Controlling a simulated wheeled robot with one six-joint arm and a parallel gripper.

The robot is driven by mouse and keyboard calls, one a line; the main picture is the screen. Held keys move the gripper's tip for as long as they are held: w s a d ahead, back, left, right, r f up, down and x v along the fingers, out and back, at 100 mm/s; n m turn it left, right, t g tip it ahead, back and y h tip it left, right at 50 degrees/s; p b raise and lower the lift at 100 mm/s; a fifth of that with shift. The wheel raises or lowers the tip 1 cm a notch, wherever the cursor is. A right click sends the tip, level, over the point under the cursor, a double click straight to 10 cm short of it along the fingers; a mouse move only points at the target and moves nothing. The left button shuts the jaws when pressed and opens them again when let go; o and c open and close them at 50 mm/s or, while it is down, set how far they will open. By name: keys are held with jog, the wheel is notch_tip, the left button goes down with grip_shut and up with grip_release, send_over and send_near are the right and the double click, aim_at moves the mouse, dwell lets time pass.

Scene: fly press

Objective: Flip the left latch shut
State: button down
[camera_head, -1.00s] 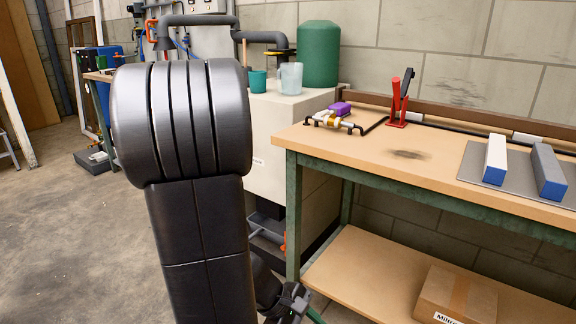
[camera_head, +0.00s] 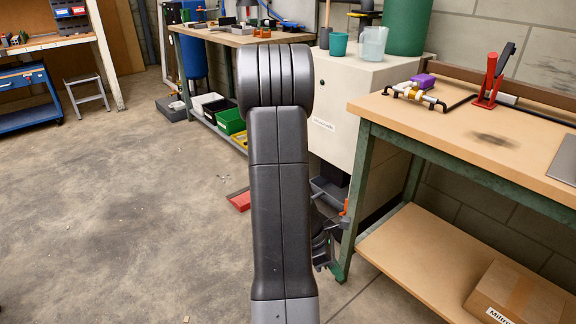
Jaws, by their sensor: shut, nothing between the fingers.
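No latch can be made out for certain in the head view. A red stand with a red handle and a black lever (camera_head: 490,78) is upright on the wooden bench; I cannot tell whether it has to do with the latch. My arm fills the middle of the view. My gripper (camera_head: 322,262) shows only in part, low behind the arm's right side, near the green bench leg. It is shut and empty, away from the bench top.
A pale cabinet (camera_head: 340,110) stands behind my arm. A blue cart (camera_head: 28,97) is far left.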

jog(key=w+a+f+n+p, duration=0.1)
jog(key=w+a+f+n, duration=0.2)
jog(key=w+f+n, duration=0.2)
jog(key=w+a+f+n+y+p, duration=0.1)
jog(key=w+a+f+n, duration=0.2)
jog(key=w+f+n, duration=0.2)
notch_tip(320, 180, down, 4)
jog(key=shift+w+f+n, duration=0.1)
jog(key=shift+w+n, duration=0.3)
jog(key=shift+n, duration=0.6)
jog(key=shift+w, duration=0.1)
